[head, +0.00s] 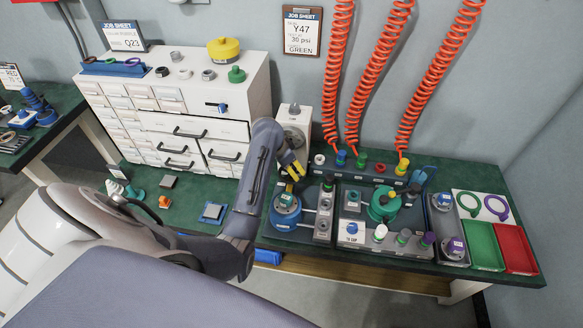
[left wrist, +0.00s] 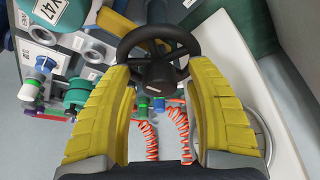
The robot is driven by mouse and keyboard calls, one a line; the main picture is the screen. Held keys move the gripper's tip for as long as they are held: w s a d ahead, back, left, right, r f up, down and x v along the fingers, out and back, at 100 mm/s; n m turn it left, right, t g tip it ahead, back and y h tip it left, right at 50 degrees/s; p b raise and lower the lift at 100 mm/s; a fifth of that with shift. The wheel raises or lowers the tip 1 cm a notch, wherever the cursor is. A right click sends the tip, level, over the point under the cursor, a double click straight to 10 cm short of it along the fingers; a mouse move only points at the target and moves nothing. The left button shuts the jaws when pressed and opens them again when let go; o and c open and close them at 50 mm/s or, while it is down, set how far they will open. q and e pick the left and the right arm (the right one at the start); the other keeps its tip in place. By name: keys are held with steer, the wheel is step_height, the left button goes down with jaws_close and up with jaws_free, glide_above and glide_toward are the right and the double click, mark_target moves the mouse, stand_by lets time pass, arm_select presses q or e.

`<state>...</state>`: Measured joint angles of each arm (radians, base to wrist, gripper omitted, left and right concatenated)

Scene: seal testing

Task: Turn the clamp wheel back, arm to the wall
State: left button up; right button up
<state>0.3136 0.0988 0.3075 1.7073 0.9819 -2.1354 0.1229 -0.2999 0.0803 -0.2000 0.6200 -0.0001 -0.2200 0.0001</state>
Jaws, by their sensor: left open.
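The clamp wheel, a black spoked handwheel (left wrist: 183,50) with a dark hub, shows in the left wrist view, between and beyond the fingertips of my left gripper (left wrist: 159,70). The yellow fingers are spread to either side of it; I cannot tell whether they touch the rim. In the head view my left gripper (head: 292,164) is above the rear of the left test station, in front of a white upright box (head: 295,126). A blue round fixture (head: 285,212) stands just below it. The wheel and clamp arm cannot be made out clearly there. My right gripper is not in view.
Coiled orange hoses (head: 365,75) hang to colored fittings behind the stations. A teal cup (head: 378,213) sits on the middle station. Green (head: 484,246) and red (head: 515,248) trays lie at the right. A drawer cabinet (head: 250,78) stands behind my left arm.

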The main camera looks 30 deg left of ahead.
arm_select(q)
jaws_close()
stand_by(0.5)
